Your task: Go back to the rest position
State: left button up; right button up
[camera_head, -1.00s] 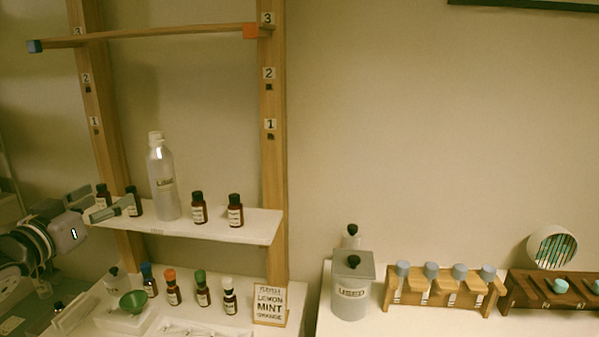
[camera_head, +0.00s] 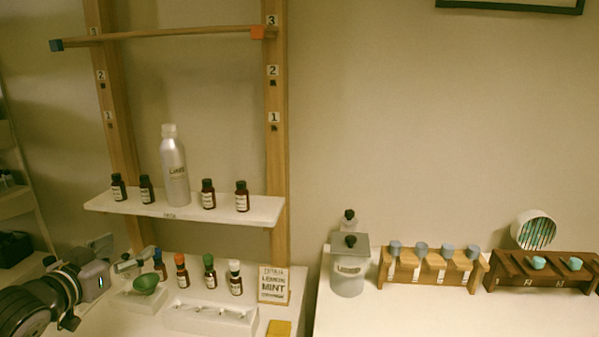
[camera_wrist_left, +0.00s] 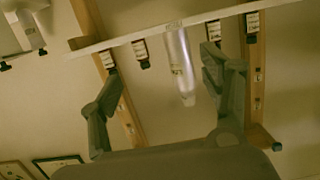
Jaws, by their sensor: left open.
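That view shows the shelf upside down beyond the fingers. A tall silver bottle (camera_head: 174,172) stands upright on the shelf, with dark brown bottles (camera_head: 208,194) on both sides of it. My right gripper is not in view.
Below the shelf stand bottles with coloured caps (camera_head: 182,271), a white tray (camera_head: 212,320) and a label sign (camera_head: 273,284). To the right are a grey canister (camera_head: 348,267), a light wooden rack (camera_head: 430,271) and a dark rack (camera_head: 540,272). The right counter's front is clear.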

pick_arm(q)
jog(key=s+d+f+g+y, duration=0.1)
jog(key=s+d+f+g, duration=0.3)
jog(key=f, duration=0.6)
jog(key=s+d+f+g, duration=0.1)
jog(key=s+d+f, duration=0.3)
jog(key=s+f, duration=0.5)
jog(key=s+d+f+g+y, duration=0.1)
jog(key=s+d+f+g, duration=0.25)
jog(key=s+f, duration=0.55)
jog(key=s+d+f+g, duration=0.2)
jog(key=s+f+g, duration=0.25)
jog(key=s, duration=0.75)
notch_tip(320, 180, down, 27)
jog(key=s, duration=0.1)
jog(key=s+a+f+g, duration=0.1)
jog(key=s+a+f, duration=0.1)
jog(key=s+f, duration=1.3)
jog(key=shift+s+a+f+m+g, duration=0.3)
jog(key=shift+s+a+f, duration=0.05)
jog(key=shift+s, duration=0.6)
